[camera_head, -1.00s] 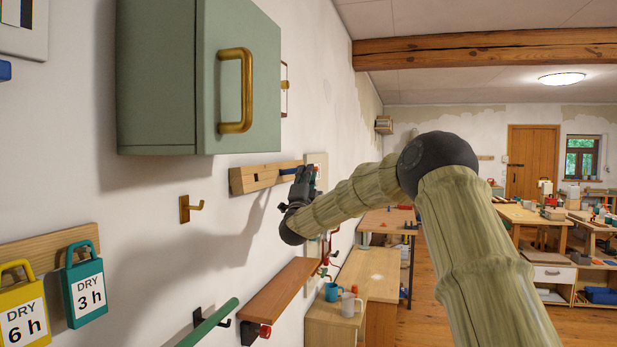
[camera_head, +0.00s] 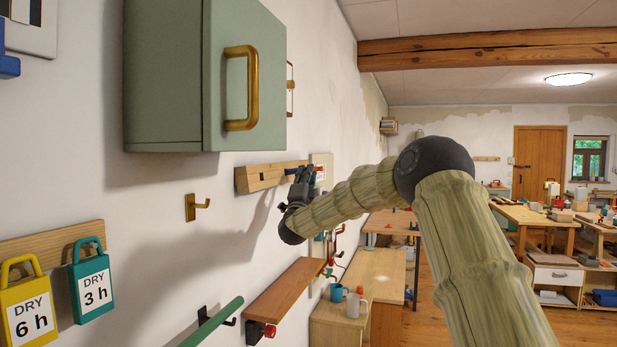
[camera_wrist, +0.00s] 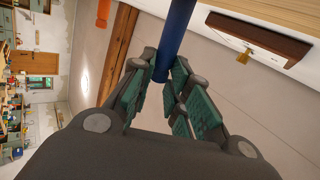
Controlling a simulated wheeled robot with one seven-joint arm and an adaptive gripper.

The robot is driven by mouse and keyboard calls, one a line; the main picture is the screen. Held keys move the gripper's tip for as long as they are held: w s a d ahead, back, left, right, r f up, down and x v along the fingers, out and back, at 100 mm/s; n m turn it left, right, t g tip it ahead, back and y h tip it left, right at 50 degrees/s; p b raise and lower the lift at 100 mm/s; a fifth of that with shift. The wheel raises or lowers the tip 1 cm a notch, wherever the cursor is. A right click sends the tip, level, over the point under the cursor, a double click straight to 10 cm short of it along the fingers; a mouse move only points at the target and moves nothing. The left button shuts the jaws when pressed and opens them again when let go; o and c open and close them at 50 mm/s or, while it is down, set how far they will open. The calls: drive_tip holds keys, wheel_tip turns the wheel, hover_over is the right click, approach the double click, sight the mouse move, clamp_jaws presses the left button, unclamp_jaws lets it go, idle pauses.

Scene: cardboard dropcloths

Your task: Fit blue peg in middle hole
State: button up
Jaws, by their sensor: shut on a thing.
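My gripper (camera_head: 302,186) is shut on the blue peg. In the wrist view the peg (camera_wrist: 176,35) stands between the gripper's green-padded fingers (camera_wrist: 172,88) and runs up out of the picture. In the head view my gripper is in front of the right part of a pale wooden rail (camera_head: 260,179) on the white wall. Small dark marks, perhaps holes, show on the rail's left part. The gripper hides the rail's right part, so I cannot tell which hole is the middle one or how the peg lines up with it.
A green cabinet (camera_head: 165,80) with a brass handle (camera_head: 252,90) juts out above and left of the rail. A brass hook (camera_head: 196,207) is below it. A brown shelf (camera_head: 285,300) and a green bar (camera_head: 212,325) stick out lower down. A workbench (camera_head: 375,272) stands beyond.

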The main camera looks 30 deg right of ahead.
drive_tip(key=shift+w+a, duration=0.3)
drive_tip(key=shift+w, duration=0.05)
drive_tip(key=o, duration=0.9)
drive_tip(key=v, duration=1.2)
drive_tip(key=shift+s+d+f, duration=0.1)
drive_tip(key=shift+f, duration=0.05)
